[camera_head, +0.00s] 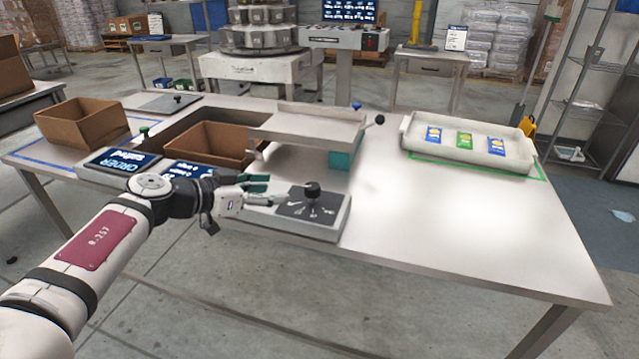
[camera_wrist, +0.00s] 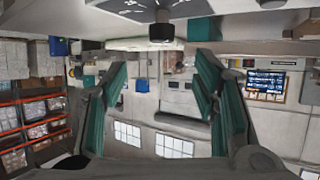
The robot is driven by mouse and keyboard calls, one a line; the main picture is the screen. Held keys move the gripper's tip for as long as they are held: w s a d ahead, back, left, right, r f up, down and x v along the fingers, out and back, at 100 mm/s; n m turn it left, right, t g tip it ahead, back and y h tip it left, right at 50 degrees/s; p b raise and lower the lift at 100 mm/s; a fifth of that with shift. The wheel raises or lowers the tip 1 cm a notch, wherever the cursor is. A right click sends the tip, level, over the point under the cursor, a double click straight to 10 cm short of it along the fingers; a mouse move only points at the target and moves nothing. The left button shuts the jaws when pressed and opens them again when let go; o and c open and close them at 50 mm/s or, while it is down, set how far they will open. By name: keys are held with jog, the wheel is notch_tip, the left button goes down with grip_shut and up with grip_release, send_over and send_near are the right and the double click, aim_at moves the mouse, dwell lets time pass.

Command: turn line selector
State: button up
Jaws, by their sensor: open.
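The line selector is a black knob (camera_head: 312,189) on a dark marked plate (camera_head: 308,210), set on a grey box (camera_head: 335,226) at the table's front edge. White marks show on the plate. The knob also shows in the wrist view (camera_wrist: 161,30) at the top middle, beyond the fingertips. My gripper (camera_head: 268,190) has teal finger pads and is just left of the knob, level with it, apart from it. In the wrist view the fingers (camera_wrist: 163,75) are spread wide with nothing between them.
A cardboard box (camera_head: 215,143) sits in an opening behind my arm, another box (camera_head: 82,122) at the far left. Dark display panels (camera_head: 120,160) lie left of my gripper. A white tray (camera_head: 468,150) with several packets is at the back right. The table's right front is clear.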

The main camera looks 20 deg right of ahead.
aim_at(312, 186)
jog(key=x, duration=1.3)
jog(key=shift+w+d+f, duration=0.1)
jog(key=shift+w+d, duration=0.1)
jog(key=shift+w, duration=0.15)
jog(key=shift+c, duration=0.5)
jog(key=c, duration=1.1)
